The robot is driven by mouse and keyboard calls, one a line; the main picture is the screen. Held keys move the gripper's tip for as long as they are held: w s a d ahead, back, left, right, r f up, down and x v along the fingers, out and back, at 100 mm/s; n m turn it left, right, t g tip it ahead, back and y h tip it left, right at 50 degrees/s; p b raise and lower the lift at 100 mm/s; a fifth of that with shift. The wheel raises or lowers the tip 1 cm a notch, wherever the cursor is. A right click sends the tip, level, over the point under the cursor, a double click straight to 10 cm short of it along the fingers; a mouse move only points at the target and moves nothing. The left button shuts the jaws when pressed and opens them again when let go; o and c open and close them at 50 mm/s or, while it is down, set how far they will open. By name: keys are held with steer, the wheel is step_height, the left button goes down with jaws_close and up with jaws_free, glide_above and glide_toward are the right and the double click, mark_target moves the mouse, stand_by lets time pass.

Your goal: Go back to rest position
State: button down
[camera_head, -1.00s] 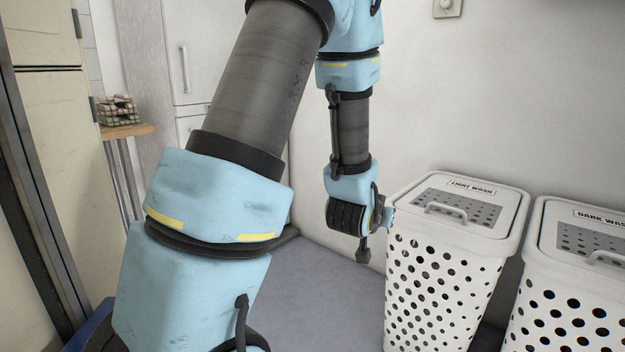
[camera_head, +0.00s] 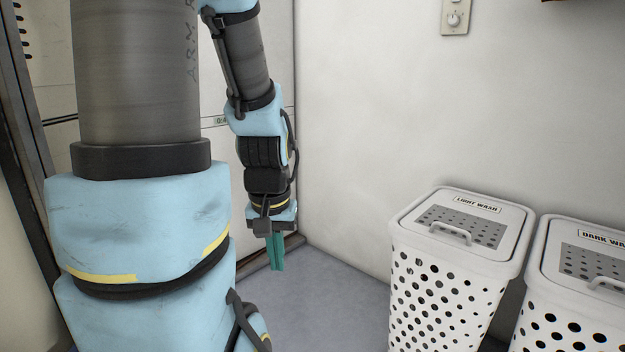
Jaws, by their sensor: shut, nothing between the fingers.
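My gripper (camera_head: 276,262) hangs from my raised arm left of the picture's middle. Its teal fingers point down and are shut, with nothing between them. It is over the grey floor, in the air, well left of the light wash hamper and apart from it. My blue and grey arm fills the left part of the view and hides what stands behind it.
A white lidded hamper (camera_head: 430,302) labelled LIGHT WASH stands at the right. A second hamper (camera_head: 548,315) labelled DARK WASH is beside it, cut off by the edge. A wall plate (camera_head: 455,17) is above. Grey floor (camera_head: 335,305) is clear left of the hampers.

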step_height(320, 180, up, 28)
steer(key=p, duration=2.6)
steer(key=shift+r, duration=0.1)
